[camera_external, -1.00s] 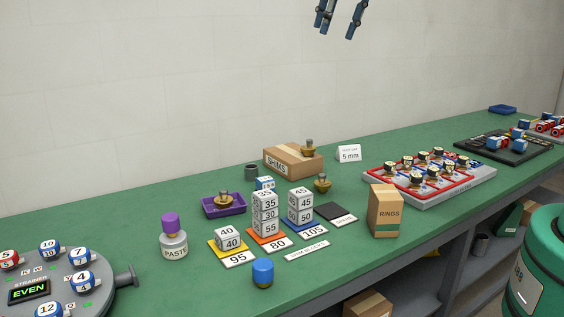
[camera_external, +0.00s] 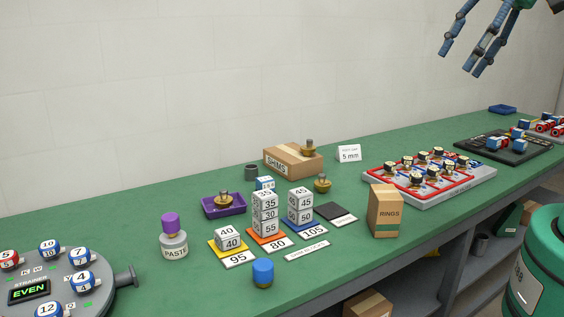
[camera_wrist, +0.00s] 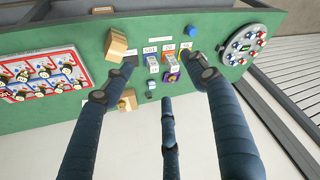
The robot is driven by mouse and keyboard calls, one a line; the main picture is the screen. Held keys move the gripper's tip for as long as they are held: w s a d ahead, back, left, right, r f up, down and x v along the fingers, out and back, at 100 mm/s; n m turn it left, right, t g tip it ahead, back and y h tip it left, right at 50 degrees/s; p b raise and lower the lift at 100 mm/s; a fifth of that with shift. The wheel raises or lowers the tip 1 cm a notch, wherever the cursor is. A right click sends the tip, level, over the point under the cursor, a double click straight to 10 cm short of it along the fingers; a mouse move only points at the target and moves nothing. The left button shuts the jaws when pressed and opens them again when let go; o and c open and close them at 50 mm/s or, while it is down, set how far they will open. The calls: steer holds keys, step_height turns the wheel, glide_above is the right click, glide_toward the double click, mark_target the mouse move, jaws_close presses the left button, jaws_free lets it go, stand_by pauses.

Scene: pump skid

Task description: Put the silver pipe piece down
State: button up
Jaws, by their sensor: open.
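A small grey cylinder (camera_external: 251,171), which looks like the silver pipe piece, stands upright on the green bench just left of the SHIMS box (camera_external: 292,161). In the wrist view a small grey shape that may be it shows near the box, too small to be sure. My gripper (camera_external: 463,60) is high above the right part of the bench, with its dark blue fingers spread. In the wrist view the fingers (camera_wrist: 155,92) are apart with nothing between them, so it is open and empty.
The RINGS box (camera_external: 386,211), stacked number blocks (camera_external: 265,213), a purple tray (camera_external: 223,206) and a PASTE jar (camera_external: 173,243) stand on the bench (camera_external: 200,275). A red-edged tray of valve-like parts (camera_external: 430,176) is at right. Bare bench lies along the back left.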

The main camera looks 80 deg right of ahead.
steer(key=s+a+f, duration=0.1)
steer(key=s+f, duration=0.3)
steer(key=s, duration=0.1)
steer(key=shift+s, duration=0.4)
steer(key=shift+a, duration=0.1)
stand_by(0.9)
